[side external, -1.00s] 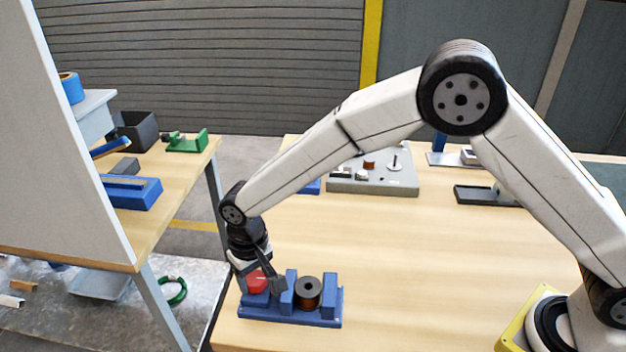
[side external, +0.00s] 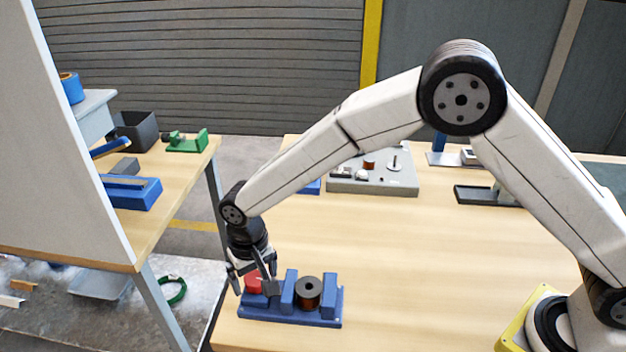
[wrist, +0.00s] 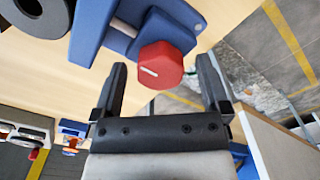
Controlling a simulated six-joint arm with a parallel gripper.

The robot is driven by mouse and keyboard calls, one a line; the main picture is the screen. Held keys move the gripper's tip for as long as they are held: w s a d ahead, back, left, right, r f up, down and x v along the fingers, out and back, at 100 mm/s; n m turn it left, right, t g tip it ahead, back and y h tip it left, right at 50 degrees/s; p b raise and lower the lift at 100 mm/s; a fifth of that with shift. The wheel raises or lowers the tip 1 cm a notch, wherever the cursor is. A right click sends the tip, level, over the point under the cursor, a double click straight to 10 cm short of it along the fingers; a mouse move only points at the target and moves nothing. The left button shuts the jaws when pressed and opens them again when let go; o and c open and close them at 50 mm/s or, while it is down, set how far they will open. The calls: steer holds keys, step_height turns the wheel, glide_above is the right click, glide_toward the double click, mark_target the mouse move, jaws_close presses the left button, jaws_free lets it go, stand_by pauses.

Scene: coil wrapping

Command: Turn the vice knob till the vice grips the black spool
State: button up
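The blue vice (side external: 290,314) stands at the table's near left corner. The black spool (side external: 308,292), with copper-coloured winding, stands upright between its middle and right jaws; I cannot tell whether both jaws touch it. The red knob (side external: 253,284) is at the vice's left end. My gripper (side external: 254,286) points down over the knob, with its fingers apart. In the wrist view the knob (wrist: 161,65) shows between the open fingers (wrist: 162,75), with a gap on each side and a white mark on its face. The spool (wrist: 35,12) is partly cut off there.
A grey fixture board (side external: 385,180) with small parts stands further back on the table. A dark tray (side external: 485,196) lies to its right. A side table (side external: 190,165) with blue and green tools is across a gap at left. The middle of the table is clear.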

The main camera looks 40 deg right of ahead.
mark_target(259, 275)
steer(key=shift+r, duration=0.1)
steer(key=shift+r, duration=3.85)
steer(key=shift+d, duration=0.5)
steer(key=s+d+r+t, duration=0.1)
steer(key=s+d, duration=0.3)
steer(key=d, duration=1)
steer(key=s+d+f+t, duration=0.1)
steer(key=s+d, duration=1)
steer(key=s, duration=0.1)
steer(key=shift+d+f+n+t, duration=0.25)
steer(key=shift+d+n+t, duration=0.05)
steer(key=shift+d, duration=0.05)
steer(key=shift+w, duration=0.1)
